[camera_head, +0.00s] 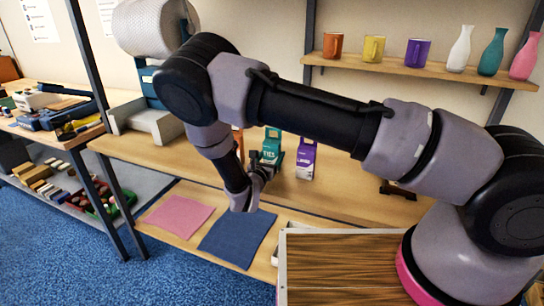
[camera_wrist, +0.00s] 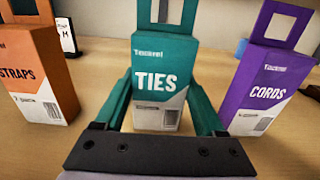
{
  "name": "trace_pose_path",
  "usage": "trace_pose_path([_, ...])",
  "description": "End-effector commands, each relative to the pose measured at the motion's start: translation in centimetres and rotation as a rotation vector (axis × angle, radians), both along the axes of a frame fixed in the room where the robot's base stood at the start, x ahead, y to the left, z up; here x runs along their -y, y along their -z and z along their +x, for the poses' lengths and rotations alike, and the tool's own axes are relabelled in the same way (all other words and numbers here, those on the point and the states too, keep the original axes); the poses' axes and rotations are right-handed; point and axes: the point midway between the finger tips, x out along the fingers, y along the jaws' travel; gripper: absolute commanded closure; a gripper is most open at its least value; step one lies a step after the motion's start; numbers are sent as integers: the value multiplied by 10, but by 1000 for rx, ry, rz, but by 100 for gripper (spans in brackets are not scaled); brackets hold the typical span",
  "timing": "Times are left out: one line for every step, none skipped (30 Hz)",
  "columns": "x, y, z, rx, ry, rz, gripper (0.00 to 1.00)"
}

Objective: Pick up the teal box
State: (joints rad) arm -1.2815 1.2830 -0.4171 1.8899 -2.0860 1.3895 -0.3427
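The teal box (camera_wrist: 163,80), labelled TIES with a white lower part, stands upright on the wooden table in the wrist view, centred ahead of my gripper (camera_wrist: 165,108). The gripper's two teal fingers are apart, one on each side of the box's lower part. I cannot tell whether they touch it. In the head view the teal box (camera_head: 271,145) stands on the table with my gripper (camera_head: 262,170) at its near side. The gripper's dark body hides the foot of the box.
An orange STRAPS box (camera_wrist: 38,70) stands to the left and a purple CORDS box (camera_wrist: 268,88) to the right, with gaps between. The table (camera_head: 345,190) is mostly clear right of the purple box (camera_head: 306,158). A shelf (camera_head: 420,70) with mugs and vases hangs above.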

Motion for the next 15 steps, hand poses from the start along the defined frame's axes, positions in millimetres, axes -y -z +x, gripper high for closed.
trace_pose_path([0,0,0,0,0,0,61])
trace_pose_path([0,0,0,0,0,0,73])
trace_pose_path([0,0,0,0,0,0,88])
trace_pose_path([0,0,0,0,0,0,89])
trace_pose_path([0,0,0,0,0,0,89])
trace_pose_path([0,0,0,0,0,0,89])
trace_pose_path([0,0,0,0,0,0,89])
trace_pose_path([0,0,0,0,0,0,89])
trace_pose_path([0,-1,0,0,0,1,89])
trace_pose_path([0,-1,0,0,0,1,89])
trace_pose_path([0,-3,0,0,0,1,89])
trace_pose_path([-1,-6,0,2,0,2,89])
trace_pose_path([-1,-9,0,2,0,2,89])
trace_pose_path([-1,-13,0,2,0,2,89])
trace_pose_path([-1,-20,0,2,-1,2,89])
